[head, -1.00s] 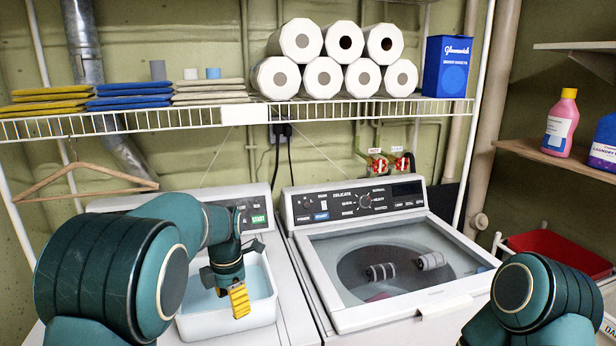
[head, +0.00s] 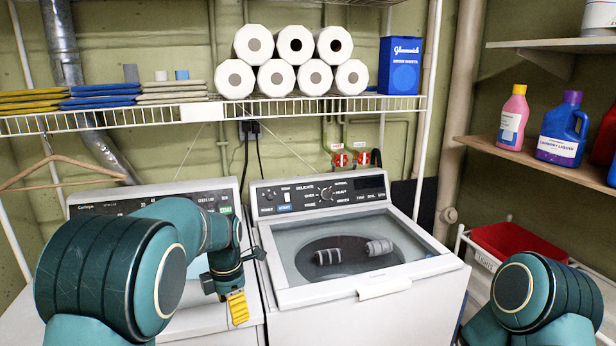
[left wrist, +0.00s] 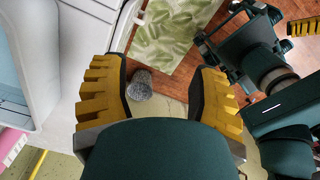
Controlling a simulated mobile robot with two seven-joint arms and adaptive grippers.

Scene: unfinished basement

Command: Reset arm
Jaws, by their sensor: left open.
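My left gripper (head: 238,308) hangs fingers-down in front of the two white machines in the head view, with one yellow ridged finger clearly visible. In the left wrist view my left gripper (left wrist: 165,95) has its two yellow fingers spread wide with nothing held between them. Beyond them, a small grey fuzzy thing (left wrist: 138,84) lies on the floor. In the head view my right arm shows only as a teal joint at the lower right. A yellow ridged finger, apparently of my right gripper (left wrist: 305,26), shows at the left wrist view's right edge; its opening cannot be judged.
The washer (head: 430,265) has a see-through top with striped grey items (head: 328,257) inside. Another white machine (head: 85,206) stands left of it. A wire shelf (head: 300,108) runs above. A red bin (head: 510,240) stands right. A leaf-patterned cloth (left wrist: 165,35) lies on the floor.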

